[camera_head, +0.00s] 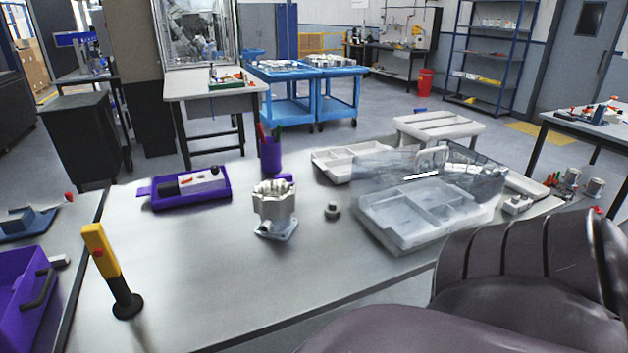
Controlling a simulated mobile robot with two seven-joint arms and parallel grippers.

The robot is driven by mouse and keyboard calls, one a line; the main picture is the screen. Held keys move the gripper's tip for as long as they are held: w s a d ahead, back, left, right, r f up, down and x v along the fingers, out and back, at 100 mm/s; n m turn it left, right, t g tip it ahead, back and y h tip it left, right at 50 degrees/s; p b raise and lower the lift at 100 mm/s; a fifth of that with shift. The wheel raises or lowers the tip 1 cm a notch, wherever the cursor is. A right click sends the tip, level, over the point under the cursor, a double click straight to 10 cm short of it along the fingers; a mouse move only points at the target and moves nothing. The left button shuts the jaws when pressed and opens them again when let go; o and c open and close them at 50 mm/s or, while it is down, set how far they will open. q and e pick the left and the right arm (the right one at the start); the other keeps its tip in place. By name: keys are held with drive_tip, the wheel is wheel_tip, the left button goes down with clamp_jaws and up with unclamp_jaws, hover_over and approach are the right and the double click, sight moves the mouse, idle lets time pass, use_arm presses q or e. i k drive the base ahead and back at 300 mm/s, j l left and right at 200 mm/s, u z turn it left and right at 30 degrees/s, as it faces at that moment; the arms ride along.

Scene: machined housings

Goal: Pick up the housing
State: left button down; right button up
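The housing (274,208) is a silver-grey machined metal part with a ribbed upper body on a flat flanged base. It stands upright on the grey table (225,275), near the middle of the view. Nothing touches it from above, and its front is in full view. Neither my left nor my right gripper shows in the head view.
A small grey round part (332,210) lies right of the housing. A purple tray (190,188) and a purple pen cup (270,153) stand behind it. Clear plastic bins (425,212) are at right. A yellow-black upright post (110,270) stands front left. A dark ribbed chair-like shape (530,260) covers the lower right.

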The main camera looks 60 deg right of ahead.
sight(273, 201)
drive_tip(key=z, duration=1.6)
drive_tip(key=j+u, duration=0.15)
drive_tip(key=u, duration=0.3)
